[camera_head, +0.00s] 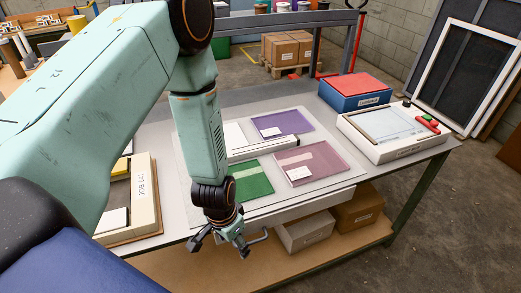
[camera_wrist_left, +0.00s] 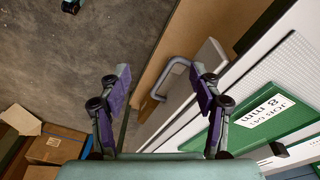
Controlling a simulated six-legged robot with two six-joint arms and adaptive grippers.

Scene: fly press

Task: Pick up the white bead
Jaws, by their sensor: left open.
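I cannot make out a white bead in either view. My left gripper (camera_head: 232,243) hangs at the front edge of the work table (camera_head: 345,185), just in front of the table's side. In the left wrist view my left gripper (camera_wrist_left: 160,72) is open, with its two fingers well apart and nothing held between them. A grey U-shaped handle (camera_wrist_left: 174,72) on the table's front shows between and beyond the fingers. I cannot tell whether a finger touches it. My right gripper is not in view.
Green (camera_head: 256,178), purple (camera_head: 283,123) and pink (camera_head: 312,162) sheets lie on the table. A blue box with a red lid (camera_head: 355,92) and a white framed unit (camera_head: 385,130) stand to the right. Cartons (camera_head: 358,210) sit on the lower shelf.

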